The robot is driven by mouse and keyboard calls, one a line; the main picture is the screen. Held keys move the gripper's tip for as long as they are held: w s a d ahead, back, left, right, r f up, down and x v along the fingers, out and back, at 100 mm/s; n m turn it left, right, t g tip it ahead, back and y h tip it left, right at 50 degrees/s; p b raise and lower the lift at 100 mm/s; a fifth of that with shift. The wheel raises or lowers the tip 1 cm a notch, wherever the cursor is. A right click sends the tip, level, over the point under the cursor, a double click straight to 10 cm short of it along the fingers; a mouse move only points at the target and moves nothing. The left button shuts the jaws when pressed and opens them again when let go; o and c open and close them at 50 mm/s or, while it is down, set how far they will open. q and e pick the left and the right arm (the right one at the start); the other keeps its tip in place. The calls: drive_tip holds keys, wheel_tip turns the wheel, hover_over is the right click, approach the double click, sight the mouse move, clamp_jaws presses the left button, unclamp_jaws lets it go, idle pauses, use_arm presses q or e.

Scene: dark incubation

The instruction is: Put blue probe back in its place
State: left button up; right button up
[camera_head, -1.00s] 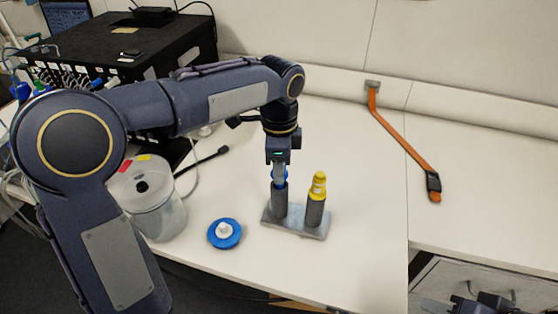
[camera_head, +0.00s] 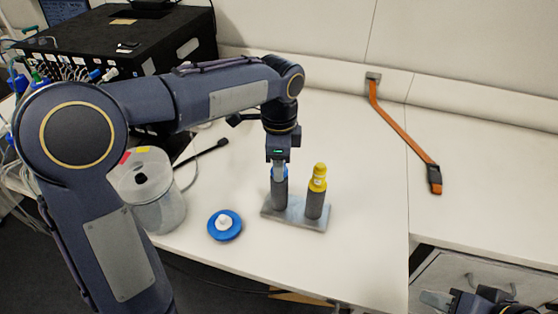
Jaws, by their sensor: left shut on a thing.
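The blue probe (camera_head: 273,173) stands upright in the left grey tube of a small metal holder (camera_head: 296,214). Only a little of its blue shows above the tube. My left gripper (camera_head: 279,166) points down and is shut on the top of the blue probe, directly above the left tube (camera_head: 280,193). A yellow probe (camera_head: 319,177) stands upright in the right tube (camera_head: 314,205). My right gripper (camera_head: 436,299) shows at the bottom right edge, away from the holder; its fingers are only partly in view.
A blue disc with a white knob (camera_head: 225,225) lies left of the holder. A clear jar (camera_head: 158,205) stands behind my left arm. A black box with cables (camera_head: 120,50) is at the back left. An orange strap (camera_head: 402,133) lies at right. The table between is clear.

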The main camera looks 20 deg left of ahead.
use_arm(q)
drive_tip(key=shift+f+b, duration=0.4)
drive_tip(key=shift+f, duration=0.35)
drive_tip(key=o, duration=1.1)
drive_tip(key=shift+r, duration=0.1)
wheel_tip(320, 180, up, 7)
drive_tip(key=shift+r, duration=0.35)
drive_tip(key=shift+s, duration=0.1)
